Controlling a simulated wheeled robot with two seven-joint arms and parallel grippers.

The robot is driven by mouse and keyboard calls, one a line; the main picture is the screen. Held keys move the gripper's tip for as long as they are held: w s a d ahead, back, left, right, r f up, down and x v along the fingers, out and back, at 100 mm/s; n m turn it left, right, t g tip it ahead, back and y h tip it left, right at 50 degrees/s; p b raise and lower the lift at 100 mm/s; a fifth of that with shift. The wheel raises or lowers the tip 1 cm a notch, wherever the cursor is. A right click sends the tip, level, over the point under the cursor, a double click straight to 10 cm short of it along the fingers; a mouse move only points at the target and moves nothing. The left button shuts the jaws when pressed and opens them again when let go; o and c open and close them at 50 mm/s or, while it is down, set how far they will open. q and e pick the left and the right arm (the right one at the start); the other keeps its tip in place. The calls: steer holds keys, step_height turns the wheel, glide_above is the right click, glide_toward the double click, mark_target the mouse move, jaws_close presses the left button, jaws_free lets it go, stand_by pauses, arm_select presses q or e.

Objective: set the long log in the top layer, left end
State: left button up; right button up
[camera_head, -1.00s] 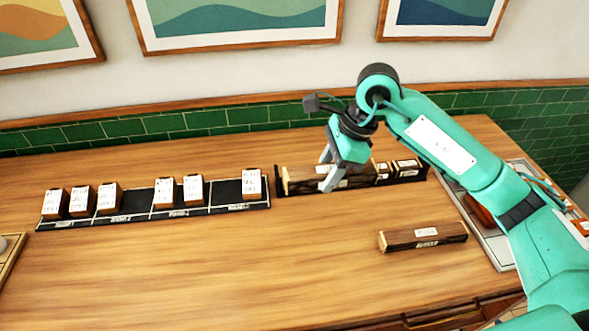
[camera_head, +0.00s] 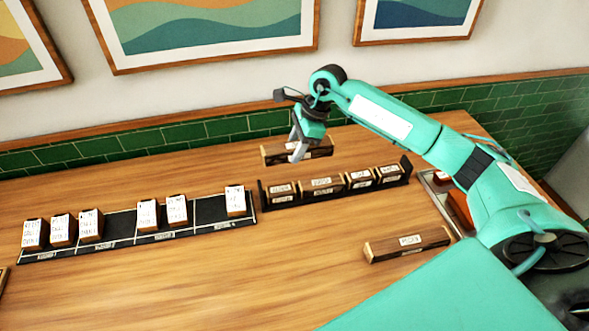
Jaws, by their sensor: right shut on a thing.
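My right gripper (camera_head: 298,149) is shut on a long dark log (camera_head: 320,151) with pale ends and a white label. The log is held in the air, appearing above and behind the left part of a black rack (camera_head: 263,197). A gap shows between the held log and the rack. The rack has upright end posts and holds several labelled wooden blocks (camera_head: 321,184) in a row. How many layers they form is hard to tell. Another long log (camera_head: 408,244) lies on the table in front of the rack, to the right. My left gripper is not in view.
A black divided tray (camera_head: 120,236) with several labelled blocks (camera_head: 91,224) stands left of the rack. A grey tray (camera_head: 437,190) with reddish items is at the right, partly behind my right arm. The table's front middle (camera_head: 250,280) is clear. A green tiled wall stands behind.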

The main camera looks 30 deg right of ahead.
step_height(320, 180, down, 10)
steer(key=p, duration=0.3)
steer(key=shift+f, duration=0.2)
steer(key=shift+f, duration=0.1)
steer(key=shift+f+b, duration=0.5)
steer(key=shift+b, duration=0.25)
steer(key=shift+f, duration=0.1)
